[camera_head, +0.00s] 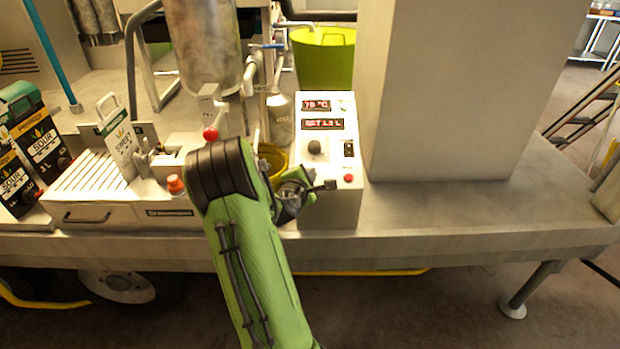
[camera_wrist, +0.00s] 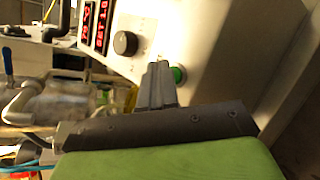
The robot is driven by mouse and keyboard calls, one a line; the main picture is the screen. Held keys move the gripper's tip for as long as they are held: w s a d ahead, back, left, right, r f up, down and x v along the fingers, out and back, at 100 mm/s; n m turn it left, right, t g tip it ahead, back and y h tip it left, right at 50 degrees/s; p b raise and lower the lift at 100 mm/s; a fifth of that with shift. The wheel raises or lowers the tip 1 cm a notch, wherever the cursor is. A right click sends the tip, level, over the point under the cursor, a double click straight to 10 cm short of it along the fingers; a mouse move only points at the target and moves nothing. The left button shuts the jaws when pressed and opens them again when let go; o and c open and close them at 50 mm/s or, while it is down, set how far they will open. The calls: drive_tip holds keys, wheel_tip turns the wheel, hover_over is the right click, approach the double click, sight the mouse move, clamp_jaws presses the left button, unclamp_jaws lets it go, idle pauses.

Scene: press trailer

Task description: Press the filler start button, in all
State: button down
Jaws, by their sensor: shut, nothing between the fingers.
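The filler's control panel (camera_head: 328,165) is a pale sloped box on the steel bench. A green button (camera_wrist: 179,75) shows in the wrist view, partly behind my fingertips; in the head view my gripper hides it. A red button (camera_head: 348,178) sits at the panel's lower right. My gripper (camera_head: 328,186) is shut and empty, over the lower part of the panel. In the wrist view its closed fingers (camera_wrist: 158,68) overlap the left edge of the green button. I cannot tell whether they touch it.
A black knob (camera_head: 315,147), a dark switch (camera_head: 348,149) and two red displays (camera_head: 316,105) are higher on the panel. A large metal column (camera_head: 450,90) stands to the right. A yellow bucket (camera_head: 272,160) and pipework crowd the left. The bench at right is clear.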

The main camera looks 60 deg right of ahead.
drive_tip(key=shift+w+d+f, duration=0.1)
drive_tip(key=shift+d+f, duration=0.05)
drive_tip(key=shift+f, duration=0.2)
idle(0.3)
drive_tip(key=shift+a+r+p, duration=0.35)
drive_tip(key=shift+r, duration=0.4)
drive_tip(key=r+p, duration=0.1)
drive_tip(key=s+a+r+p, duration=0.1)
drive_tip(key=r, duration=0.1)
drive_tip(key=a+r+p, duration=0.1)
drive_tip(key=shift+s+r, duration=0.2)
drive_tip(key=shift+a, duration=0.1)
idle(0.9)
